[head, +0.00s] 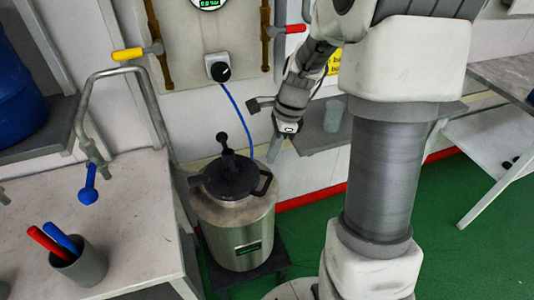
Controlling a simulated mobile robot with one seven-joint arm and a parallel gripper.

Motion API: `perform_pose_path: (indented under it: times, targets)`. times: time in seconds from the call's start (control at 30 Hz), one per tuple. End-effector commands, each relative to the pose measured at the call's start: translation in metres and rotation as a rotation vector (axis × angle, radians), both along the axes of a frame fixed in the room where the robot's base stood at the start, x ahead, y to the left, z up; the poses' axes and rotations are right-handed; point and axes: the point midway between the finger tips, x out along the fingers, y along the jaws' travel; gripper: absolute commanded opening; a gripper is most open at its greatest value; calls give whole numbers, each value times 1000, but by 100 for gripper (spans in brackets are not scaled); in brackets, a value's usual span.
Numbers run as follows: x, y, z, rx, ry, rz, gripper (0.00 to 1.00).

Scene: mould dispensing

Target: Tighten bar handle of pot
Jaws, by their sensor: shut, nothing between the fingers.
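The pot (241,232) is a steel cylinder with a green label, standing upright on a dark low stand. Its black lid (232,178) is on top, with side handles. The bar handle (223,142) is a black upright piece with a knob, rising from the middle of the lid. My gripper (274,155) hangs to the right of the bar handle, above and behind the lid's right side, pointing down. It is shut and empty, apart from the handle. A blue hose (237,108) runs down behind the pot's lid.
A left worktop (135,190) holds a cup (82,268) with red and blue tools, and a tap (100,160) with a blue lever. A wall panel (190,75) with a black knob and yellow and red valve handles is behind. Green floor is free at right, beside a grey table (507,75).

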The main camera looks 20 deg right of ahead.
Motion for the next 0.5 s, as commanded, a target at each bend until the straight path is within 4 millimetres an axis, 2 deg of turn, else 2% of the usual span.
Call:
perform_pose_path:
  times: [0.03, 0.1, 0.33, 0.5]
  targets:
    - [0, 3, -14, 2, 5, 0, 0]
    - [0, 7, -29, 2, 6, 1, 0]
    - [3, 19, -76, 3, 5, 0, 0]
    - [9, 44, -66, 1, -1, 4, 0]
